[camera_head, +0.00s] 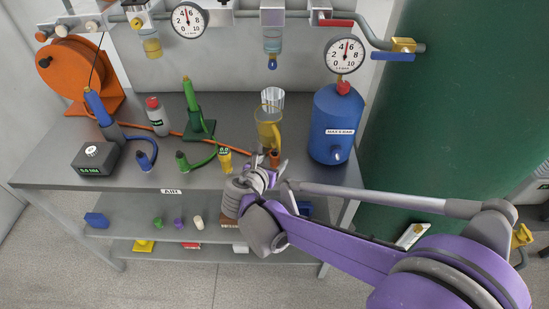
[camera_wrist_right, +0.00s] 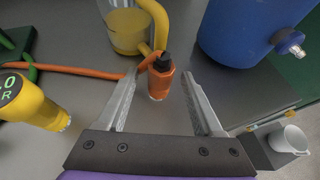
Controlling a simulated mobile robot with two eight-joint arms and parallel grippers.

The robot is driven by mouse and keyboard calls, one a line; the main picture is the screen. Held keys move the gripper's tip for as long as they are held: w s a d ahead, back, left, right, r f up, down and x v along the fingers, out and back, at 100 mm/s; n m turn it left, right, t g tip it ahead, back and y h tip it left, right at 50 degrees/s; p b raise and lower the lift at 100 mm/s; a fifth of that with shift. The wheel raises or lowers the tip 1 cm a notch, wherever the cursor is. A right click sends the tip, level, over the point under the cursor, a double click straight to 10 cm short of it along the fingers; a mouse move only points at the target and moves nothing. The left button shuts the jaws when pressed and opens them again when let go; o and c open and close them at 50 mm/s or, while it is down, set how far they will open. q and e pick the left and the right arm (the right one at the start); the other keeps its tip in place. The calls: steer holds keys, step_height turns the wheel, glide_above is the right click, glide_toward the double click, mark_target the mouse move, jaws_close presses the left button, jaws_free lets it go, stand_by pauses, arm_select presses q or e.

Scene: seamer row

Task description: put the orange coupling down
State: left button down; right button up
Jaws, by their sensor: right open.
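The orange coupling (camera_wrist_right: 160,82) stands upright on the grey bench, with a dark top and an orange hose (camera_wrist_right: 95,64) running up to it from the left. It also shows small in the head view (camera_head: 274,158), near the front edge of the bench and partly behind my gripper. My right gripper (camera_head: 270,172) is open. In the right wrist view its two fingers (camera_wrist_right: 160,92) lie one on each side of the coupling, with a visible gap on both sides. My left gripper is not in view.
A yellow-handled clear jug (camera_head: 268,125) stands just behind the coupling, and a blue tank (camera_head: 334,125) to the right. A yellow labelled tool (camera_head: 225,161) is close on the left. A green stand (camera_head: 199,125) is farther left. Pipes and gauges hang above the bench.

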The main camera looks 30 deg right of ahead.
steer(key=p+v, duration=0.1)
steer(key=v, duration=0.8)
steer(key=s+a+f+m+g+y, duration=0.1)
steer(key=s+a+f+m+y, duration=0.1)
steer(key=s+f+m+y, duration=0.3)
steer(key=s+a+f+m+g+y, duration=0.2)
steer(key=s+f+m+y, duration=0.2)
steer(key=s+m, duration=0.8)
steer(key=f+m, duration=0.1)
steer(key=m, duration=0.8)
steer(key=shift+s+y, duration=0.4)
steer(key=shift+a+r, duration=0.1)
steer(key=shift+a, duration=0.05)
